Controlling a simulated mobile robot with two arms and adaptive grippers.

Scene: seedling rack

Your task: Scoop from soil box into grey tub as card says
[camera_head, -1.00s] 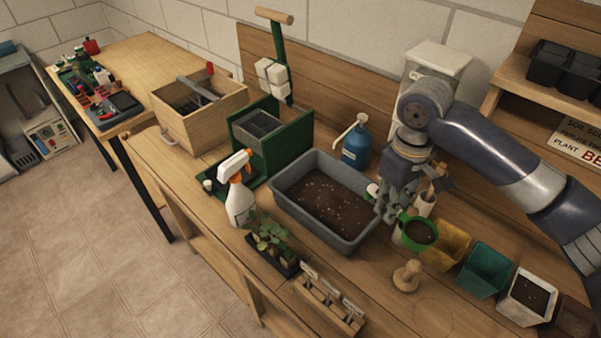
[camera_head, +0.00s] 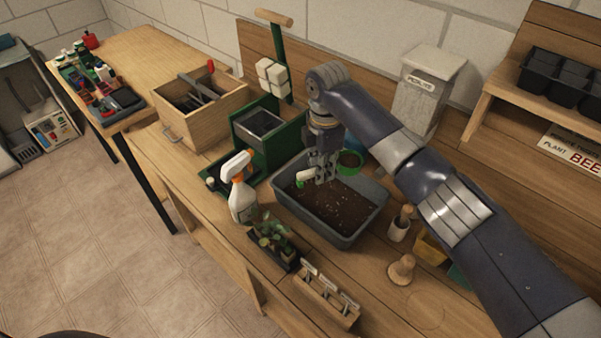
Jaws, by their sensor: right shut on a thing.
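My right gripper (camera_head: 321,176) is shut on a scoop and holds it over the grey tub (camera_head: 286,204). The scoop's green-rimmed cup (camera_head: 350,163) is upright, to the right of the fingers, with dark soil in it. Its pale and green handle end (camera_head: 305,178) sticks out on the left. The grey tub holds dark soil with light specks. The card (camera_head: 572,148) on the right shows "PLANT BEE" and is cut off by the picture edge. Of the soil boxes, a yellow one (camera_head: 431,248) and a teal one (camera_head: 458,277) show only partly behind my arm. My left gripper is out of view.
A spray bottle (camera_head: 241,190) and seedling tray (camera_head: 270,240) stand left of the tub. A green press (camera_head: 270,140) is behind left. A blue pump bottle is mostly hidden behind the scoop.

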